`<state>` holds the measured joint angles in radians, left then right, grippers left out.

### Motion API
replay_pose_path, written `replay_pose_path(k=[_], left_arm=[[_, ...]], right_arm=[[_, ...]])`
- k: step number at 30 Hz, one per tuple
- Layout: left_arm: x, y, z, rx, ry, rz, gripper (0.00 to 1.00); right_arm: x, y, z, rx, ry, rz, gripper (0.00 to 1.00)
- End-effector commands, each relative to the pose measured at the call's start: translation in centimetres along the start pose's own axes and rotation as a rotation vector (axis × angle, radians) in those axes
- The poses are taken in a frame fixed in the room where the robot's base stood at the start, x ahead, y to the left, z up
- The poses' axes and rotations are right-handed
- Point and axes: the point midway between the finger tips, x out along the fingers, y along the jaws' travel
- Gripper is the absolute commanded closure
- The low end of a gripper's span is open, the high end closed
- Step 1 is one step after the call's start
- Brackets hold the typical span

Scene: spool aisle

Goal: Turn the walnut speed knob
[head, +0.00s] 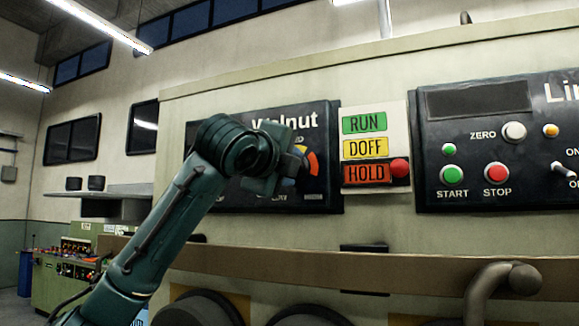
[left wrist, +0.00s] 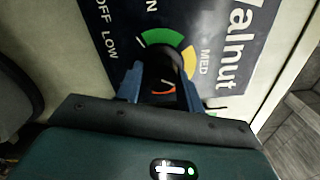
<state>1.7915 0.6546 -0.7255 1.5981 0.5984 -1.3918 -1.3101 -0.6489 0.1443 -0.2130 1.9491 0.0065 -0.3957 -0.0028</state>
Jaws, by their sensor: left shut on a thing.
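The dark Walnut panel (head: 328,196) is on the pale machine front, partly hidden by my left arm. My left gripper (head: 293,172) is against this panel in the head view, covering the speed knob. In the left wrist view, the two blue fingers of my left gripper (left wrist: 162,78) are shut on the dark speed knob (left wrist: 166,58), one on each side. A coloured dial arc (left wrist: 176,40) of green, yellow and orange surrounds the knob, with OFF, LOW and MED marks on the panel (left wrist: 120,22). The knob's exact setting is hard to tell. My right gripper is not in view.
A RUN/DOFF/HOLD sign (head: 365,124) with a red button (head: 399,168) is just right of the Walnut panel. Another dark panel (head: 450,150) with START and STOP buttons is further right. A brown rail (head: 290,268) runs below, with a grey curved handle (head: 490,285).

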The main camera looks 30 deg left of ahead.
Motion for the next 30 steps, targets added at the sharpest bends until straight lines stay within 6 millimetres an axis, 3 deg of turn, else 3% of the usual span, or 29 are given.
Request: replay_pose_path(k=[18,30], left_arm=[[0.01,0.24,-0.02,0.572,0.002,0.002,0.85],[0.01,0.28,0.0,0.806,0.002,0.001,0.85]], right_arm=[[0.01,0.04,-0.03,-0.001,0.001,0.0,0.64],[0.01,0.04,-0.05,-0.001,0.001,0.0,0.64]])
